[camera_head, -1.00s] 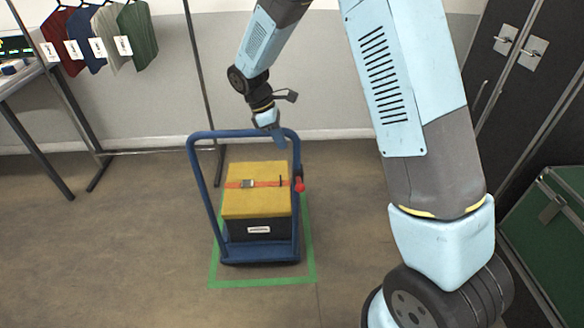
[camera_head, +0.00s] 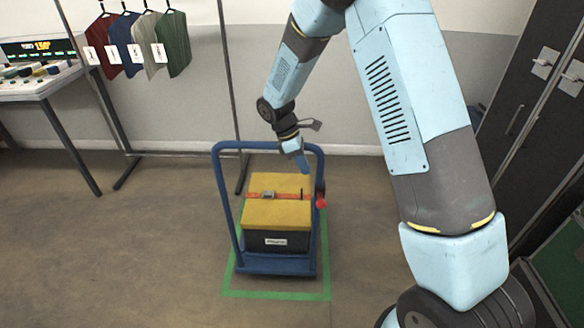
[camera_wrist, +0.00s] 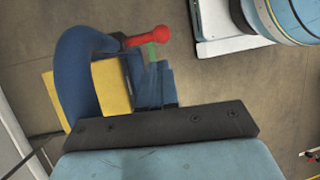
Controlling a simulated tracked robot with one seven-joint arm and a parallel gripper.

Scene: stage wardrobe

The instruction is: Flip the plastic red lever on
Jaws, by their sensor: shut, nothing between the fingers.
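The red lever (camera_head: 321,201) is on the right upright of a blue trolley (camera_head: 228,205). Its knob hangs just below a dark mount in the head view. In the wrist view, the red lever (camera_wrist: 150,36) sticks out sideways from the blue frame (camera_wrist: 78,75), its round knob at the right end. My gripper (camera_head: 304,169) is shut and empty, pointing down above and slightly left of the lever, apart from it in the head view. In the wrist view, my gripper's blue fingers (camera_wrist: 153,88) sit just below the lever; the depth gap is unclear.
A yellow-topped dark box (camera_head: 275,214) with an orange strap stands on the trolley. Green tape (camera_head: 275,295) marks the floor around it. A clothes rack (camera_head: 228,80) stands behind, a control desk (camera_head: 40,85) at left and dark cabinets (camera_head: 530,90) at right. Floor left of the trolley is clear.

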